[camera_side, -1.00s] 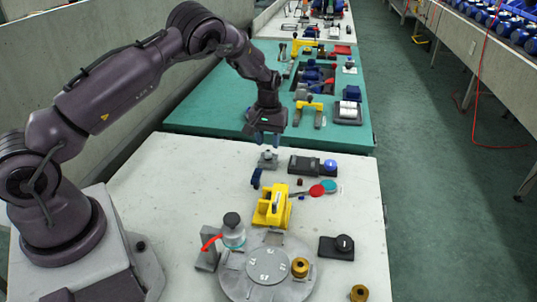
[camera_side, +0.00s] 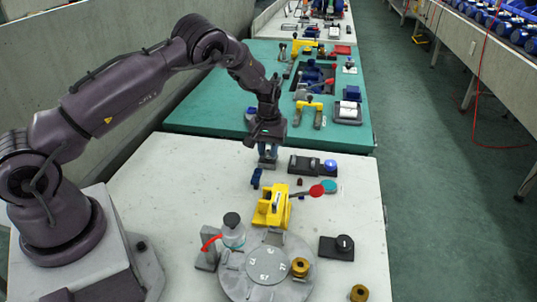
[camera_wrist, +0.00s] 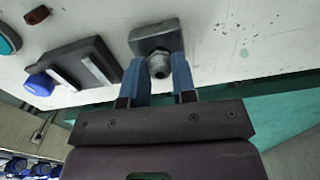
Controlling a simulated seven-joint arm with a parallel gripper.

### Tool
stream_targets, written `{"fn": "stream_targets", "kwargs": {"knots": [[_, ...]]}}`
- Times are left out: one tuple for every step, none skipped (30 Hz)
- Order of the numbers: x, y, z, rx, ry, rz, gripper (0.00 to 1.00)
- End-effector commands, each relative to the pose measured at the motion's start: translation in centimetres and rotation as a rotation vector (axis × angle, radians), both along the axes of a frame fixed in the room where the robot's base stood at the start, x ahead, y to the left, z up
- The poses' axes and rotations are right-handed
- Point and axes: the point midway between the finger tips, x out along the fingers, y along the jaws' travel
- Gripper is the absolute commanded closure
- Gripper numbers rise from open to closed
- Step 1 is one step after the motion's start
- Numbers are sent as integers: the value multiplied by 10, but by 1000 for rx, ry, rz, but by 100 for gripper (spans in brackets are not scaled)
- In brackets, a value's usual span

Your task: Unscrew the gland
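The gland (camera_wrist: 159,64) is a grey metal hex fitting on a dark grey block (camera_wrist: 150,38), seen in the wrist view. In the side view the block (camera_side: 266,164) stands near the far edge of the white table, and my gripper covers the gland. My gripper (camera_side: 268,150) points down over it. In the wrist view the two blue fingers of my gripper (camera_wrist: 160,75) are apart, one on each side of the gland. A small gap seems to show beside the gland, and I cannot tell whether either finger touches it.
A dark box with a blue button (camera_side: 329,165) stands just right of the block. A round grey plate (camera_side: 240,275) and a bottle (camera_side: 232,232) stand at the front.

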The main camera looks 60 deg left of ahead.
Motion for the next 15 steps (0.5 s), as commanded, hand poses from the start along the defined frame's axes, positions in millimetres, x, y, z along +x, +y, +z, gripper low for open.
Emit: {"fn": "stream_targets", "kwargs": {"knots": [[0, 0, 0, 0, 0, 0, 86], [0, 0, 0, 0, 0, 0, 93], [0, 0, 0, 0, 0, 0, 95], [0, 0, 0, 0, 0, 0, 95], [0, 0, 0, 0, 0, 0, 95], [0, 0, 0, 0, 0, 0, 96], [0, 0, 0, 0, 0, 0, 96], [0, 0, 0, 0, 0, 0, 96], [0, 0, 0, 0, 0, 0, 96], [0, 0, 0, 0, 0, 0, 96], [0, 0, 0, 0, 0, 5, 96], [0, 0, 0, 0, 1, 21, 96], [0, 0, 0, 0, 1, 44, 96], [0, 0, 0, 1, 1, 75, 96], [0, 0, 0, 1, 1, 131, 96]]}}
